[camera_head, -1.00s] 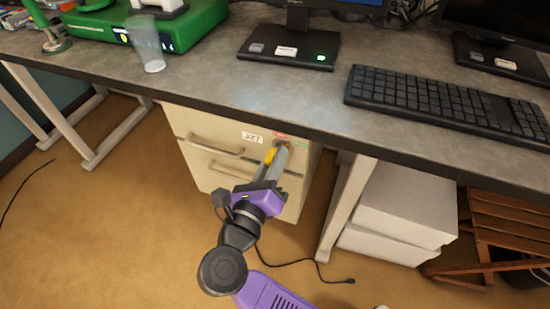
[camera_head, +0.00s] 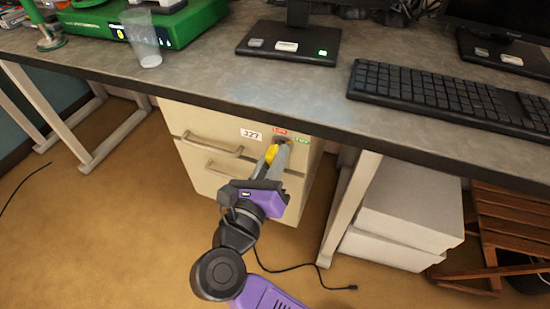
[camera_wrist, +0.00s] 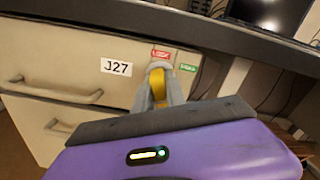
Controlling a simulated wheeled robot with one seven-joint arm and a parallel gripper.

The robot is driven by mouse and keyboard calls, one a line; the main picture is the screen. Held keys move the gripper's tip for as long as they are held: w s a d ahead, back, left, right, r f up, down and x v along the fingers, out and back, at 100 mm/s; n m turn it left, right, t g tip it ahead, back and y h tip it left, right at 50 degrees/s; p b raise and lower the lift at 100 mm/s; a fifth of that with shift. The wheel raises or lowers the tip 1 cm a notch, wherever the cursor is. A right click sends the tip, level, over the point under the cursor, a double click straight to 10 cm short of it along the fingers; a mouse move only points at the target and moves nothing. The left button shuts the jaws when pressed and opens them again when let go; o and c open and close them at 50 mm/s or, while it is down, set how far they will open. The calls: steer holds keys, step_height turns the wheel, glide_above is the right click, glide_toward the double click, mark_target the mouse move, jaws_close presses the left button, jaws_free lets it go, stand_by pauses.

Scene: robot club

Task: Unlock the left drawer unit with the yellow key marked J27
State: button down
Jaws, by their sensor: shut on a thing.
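The left drawer unit (camera_head: 205,180) is cream, under the desk, with a J27 label (camera_head: 251,135) near its top right; the label also shows in the wrist view (camera_wrist: 116,67). My gripper (camera_head: 277,153) is shut on the yellow key (camera_head: 271,153), at the unit's upper right corner. In the wrist view the fingers cover the lock, and the yellow key (camera_wrist: 158,84) shows between them. A red sticker (camera_wrist: 161,54) and a green sticker (camera_wrist: 188,68) are beside the lock. How far the key is in the lock is hidden. Both drawers look shut.
The desk (camera_head: 215,80) overhangs the unit closely. A desk leg (camera_head: 350,205) stands just right of it, with a second white drawer unit (camera_head: 405,215) beyond. A black cable (camera_head: 300,265) lies on the floor. A clear cup (camera_head: 146,45) stands on the desk.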

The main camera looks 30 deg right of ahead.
steer(key=shift+m+b, duration=0.5)
steer(key=shift+b, duration=0.05)
steer(key=c, duration=0.8)
jaws_free()
steer(key=shift+o, duration=0.2)
steer(key=v, duration=0.9)
stand_by(0.6)
stand_by(0.4)
